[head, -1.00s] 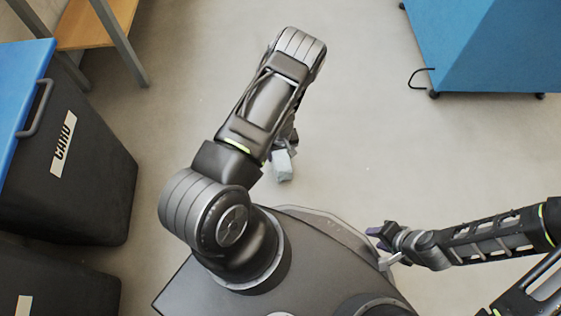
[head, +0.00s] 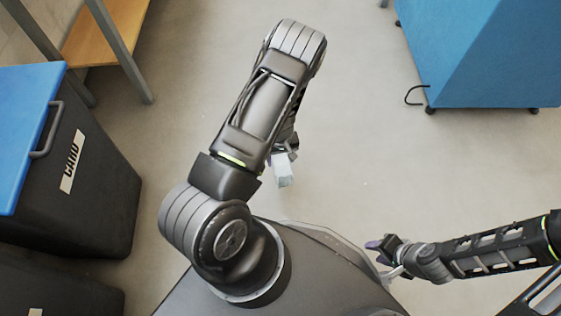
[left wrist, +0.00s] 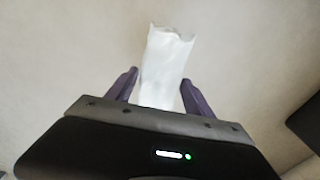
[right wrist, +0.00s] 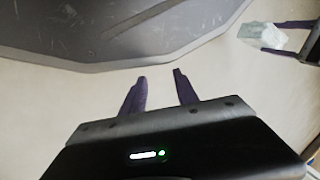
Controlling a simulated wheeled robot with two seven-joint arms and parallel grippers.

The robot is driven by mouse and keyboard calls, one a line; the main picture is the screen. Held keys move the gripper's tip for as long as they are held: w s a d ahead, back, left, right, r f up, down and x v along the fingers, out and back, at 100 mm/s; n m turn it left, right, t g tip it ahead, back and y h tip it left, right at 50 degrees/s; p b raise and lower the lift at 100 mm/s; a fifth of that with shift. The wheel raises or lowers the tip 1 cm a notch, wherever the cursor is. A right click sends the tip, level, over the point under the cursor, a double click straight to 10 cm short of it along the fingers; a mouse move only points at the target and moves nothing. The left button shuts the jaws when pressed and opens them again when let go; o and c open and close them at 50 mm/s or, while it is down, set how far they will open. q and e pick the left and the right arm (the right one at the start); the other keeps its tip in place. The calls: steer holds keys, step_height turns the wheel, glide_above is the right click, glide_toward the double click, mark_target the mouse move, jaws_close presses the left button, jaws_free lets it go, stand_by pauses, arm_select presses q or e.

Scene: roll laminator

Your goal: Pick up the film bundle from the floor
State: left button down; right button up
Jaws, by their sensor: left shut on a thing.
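The film bundle (head: 284,173) is a small whitish, translucent packet. My left gripper (head: 282,150) is shut on it, and the bundle sticks out beyond the fingers, above the floor. In the left wrist view the bundle (left wrist: 166,65) stands between the two purple fingers (left wrist: 158,88). The right wrist view also shows the bundle (right wrist: 262,35) between the left fingers at the upper right. My right gripper (head: 374,248) is low at the right beside my base, with empty, parted fingers (right wrist: 160,76). My left arm hides part of the left gripper in the head view.
A black bin with a blue lid (head: 88,180) stands at the left, with another dark bin (head: 60,285) in front. A wooden shelf with grey legs (head: 105,32) is at the upper left. A blue cabinet on castors (head: 480,55) is at the upper right. The middle floor is clear.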

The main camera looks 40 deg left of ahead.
arm_select(q)
steer(key=shift+r, duration=0.55)
arm_select(e)
steer(key=shift+r, duration=0.2)
steer(key=shift+c, duration=0.6)
